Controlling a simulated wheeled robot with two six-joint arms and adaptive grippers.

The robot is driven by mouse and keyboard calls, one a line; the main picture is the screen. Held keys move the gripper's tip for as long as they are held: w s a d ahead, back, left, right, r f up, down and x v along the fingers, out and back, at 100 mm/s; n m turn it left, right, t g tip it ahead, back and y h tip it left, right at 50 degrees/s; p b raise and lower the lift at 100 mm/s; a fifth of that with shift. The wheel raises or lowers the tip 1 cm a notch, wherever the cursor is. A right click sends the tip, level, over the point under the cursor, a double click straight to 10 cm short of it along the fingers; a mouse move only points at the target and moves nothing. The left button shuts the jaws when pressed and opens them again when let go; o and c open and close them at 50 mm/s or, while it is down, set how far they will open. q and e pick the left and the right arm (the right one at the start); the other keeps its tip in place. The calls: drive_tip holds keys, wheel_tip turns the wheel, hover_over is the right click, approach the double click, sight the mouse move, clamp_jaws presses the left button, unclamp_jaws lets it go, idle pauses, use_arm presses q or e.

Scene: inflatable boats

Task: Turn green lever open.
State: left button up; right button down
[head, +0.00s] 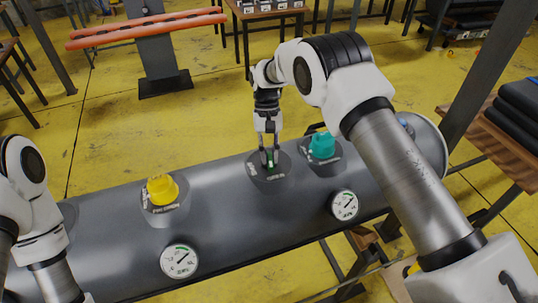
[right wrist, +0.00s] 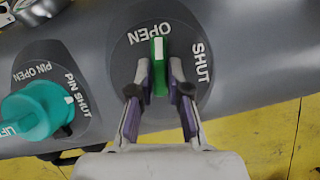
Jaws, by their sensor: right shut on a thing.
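The green lever (head: 271,163) stands on a dark round plate on top of the grey inflatable tube (head: 222,195). In the right wrist view the lever (right wrist: 159,66) shows a white mark at its far end. My right gripper (head: 268,155) comes down from above and is shut on the lever, with one finger on each side. Part of the lever is hidden by the fingers. My left arm shows at the lower left; its gripper is out of view.
A yellow knob (head: 162,189) stands left of the lever. A teal knob (head: 322,145) stands close on the right and also shows in the right wrist view (right wrist: 38,110). Two white gauges (head: 345,205) (head: 179,261) sit on the tube's near side. An orange-railed stand (head: 155,50) is behind.

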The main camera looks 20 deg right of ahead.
drive_tip(key=shift+s+f+n+h, duration=0.1)
drive_tip(key=shift+n+h, duration=0.1)
drive_tip(key=shift+n, duration=0.4)
drive_tip(key=shift+s+f+n+h, duration=0.1)
drive_tip(key=shift+n+h, duration=0.1)
drive_tip(key=shift+n, duration=0.4)
drive_tip(key=shift+w, duration=0.1)
drive_tip(key=c, duration=1.1)
unclamp_jaws()
drive_tip(key=shift+w+r, duration=0.1)
drive_tip(key=v, duration=1.2)
